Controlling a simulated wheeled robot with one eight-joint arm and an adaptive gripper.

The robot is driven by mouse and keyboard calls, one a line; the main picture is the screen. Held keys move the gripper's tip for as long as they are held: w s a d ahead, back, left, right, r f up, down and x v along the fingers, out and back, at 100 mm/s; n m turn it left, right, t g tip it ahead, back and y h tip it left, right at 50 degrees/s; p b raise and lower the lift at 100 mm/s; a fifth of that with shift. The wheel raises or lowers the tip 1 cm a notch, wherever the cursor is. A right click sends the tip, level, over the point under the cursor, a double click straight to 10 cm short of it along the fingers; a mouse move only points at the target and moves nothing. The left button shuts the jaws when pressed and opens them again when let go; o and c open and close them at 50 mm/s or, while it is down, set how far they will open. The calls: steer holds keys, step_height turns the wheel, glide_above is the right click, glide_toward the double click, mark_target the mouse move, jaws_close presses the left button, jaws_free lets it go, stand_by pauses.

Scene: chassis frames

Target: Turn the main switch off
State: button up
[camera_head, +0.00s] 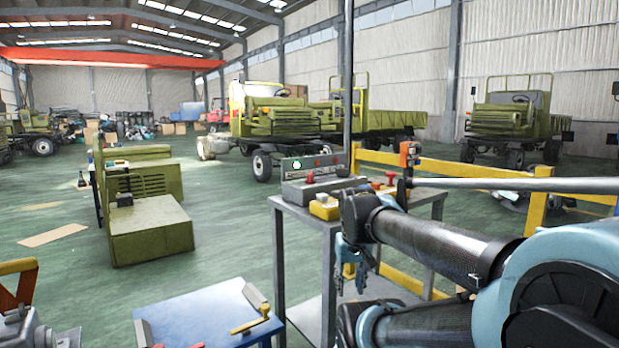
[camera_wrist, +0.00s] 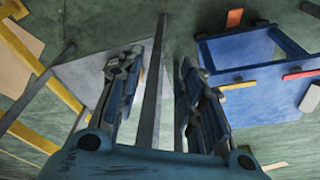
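A grey control panel (camera_head: 314,165) with a lit green lamp and a red lamp stands at the back of a grey metal stand (camera_head: 290,213) in the head view. In front of it are a grey box (camera_head: 302,193) with a red knob and a yellow box (camera_head: 325,208). I cannot tell for certain which part is the main switch. My gripper (camera_head: 352,284) points down beside the stand, below its top. In the wrist view my gripper (camera_wrist: 157,75) has its two fingers apart with nothing held; a stand leg shows beyond them. No switch shows in that view.
A blue table (camera_head: 205,315) with tools stands front left; it also shows in the wrist view (camera_wrist: 235,75). A yellow rail (camera_head: 440,168) runs behind the stand. A green vehicle body part (camera_head: 150,228) stands left. Green floor lies open between.

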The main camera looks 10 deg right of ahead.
steer(key=w+a+r+m+t, duration=0.1)
steer(key=w+a+r, duration=0.1)
steer(key=w+r, duration=1.8)
steer(key=m+h, duration=0.1)
steer(key=m, duration=0.1)
glide_toward(310, 173)
steer(key=shift+t, duration=0.4)
steer(key=x, duration=0.6)
steer(key=s+x, duration=0.1)
steer(key=x, duration=0.2)
steer(key=shift+f, duration=0.35)
steer(key=shift+s, duration=0.1)
jaws_close()
